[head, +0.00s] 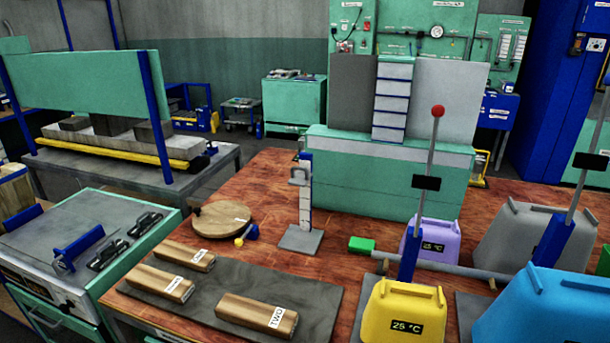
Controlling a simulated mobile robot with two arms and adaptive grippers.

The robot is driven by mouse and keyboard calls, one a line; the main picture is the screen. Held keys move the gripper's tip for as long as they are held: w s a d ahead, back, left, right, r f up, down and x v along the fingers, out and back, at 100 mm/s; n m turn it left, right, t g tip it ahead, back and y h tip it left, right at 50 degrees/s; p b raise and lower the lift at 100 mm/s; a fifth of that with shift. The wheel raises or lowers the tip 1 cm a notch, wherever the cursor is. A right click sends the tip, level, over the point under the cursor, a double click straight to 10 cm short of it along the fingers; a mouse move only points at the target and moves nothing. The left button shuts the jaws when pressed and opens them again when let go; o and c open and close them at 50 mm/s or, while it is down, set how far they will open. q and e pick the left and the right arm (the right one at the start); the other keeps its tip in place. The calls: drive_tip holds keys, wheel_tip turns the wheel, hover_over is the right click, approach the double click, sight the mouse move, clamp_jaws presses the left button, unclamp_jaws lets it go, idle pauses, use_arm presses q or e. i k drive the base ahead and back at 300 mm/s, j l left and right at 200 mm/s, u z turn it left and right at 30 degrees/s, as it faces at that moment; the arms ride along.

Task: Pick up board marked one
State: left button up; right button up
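Three wooden boards lie on a dark grey mat (325,300) at the front left of the red-brown table. The front-right board (245,310) has a white label on its end that reads TWO. The left board (150,279) and the board behind it (182,253) also carry white labels, but the print is too small to read, so I cannot tell which is marked one. A round wooden board (215,218) with a small label lies behind them. Neither gripper is in view.
A metal stand (304,200) with a blue-and-white column rises behind the mat. Yellow (400,315), purple (432,240) and blue (550,310) temperature blocks and a red-knobbed lever (437,112) stand to the right. A grey-topped cabinet (60,225) with black tools is at the left.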

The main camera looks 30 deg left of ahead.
sight(201, 261)
drive_tip(key=u, duration=1.85)
drive_tip(key=i+j, duration=0.1)
drive_tip(key=j, duration=0.6)
drive_tip(key=z, duration=0.05)
